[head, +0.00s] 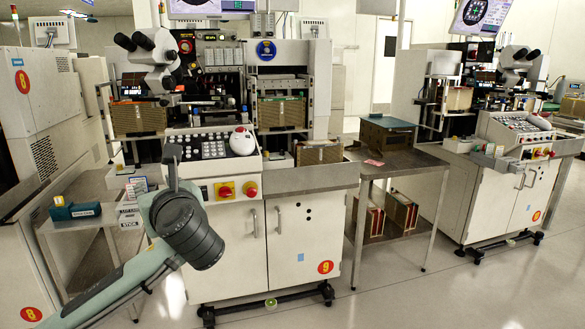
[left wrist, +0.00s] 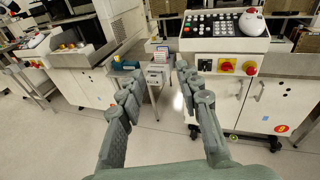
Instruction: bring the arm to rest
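My left arm comes in from the lower left of the head view, with its dark round wrist in front of the wire bonding machine's white cabinet. My left gripper (head: 172,160) points up and away, seen nearly edge-on, in front of the control panel (head: 212,146). In the left wrist view the two grey fingers of the left gripper (left wrist: 158,82) stand well apart with nothing between them. The control panel also shows in that view (left wrist: 222,27), beyond the right finger. My right gripper is in neither view.
A small side table holds a teal box (head: 75,212) and white labelled boxes (head: 131,216). A steel table (head: 405,160) with a dark green-topped box (head: 387,131) stands to the right. A second machine cabinet (head: 500,190) is further right. Open floor lies in front.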

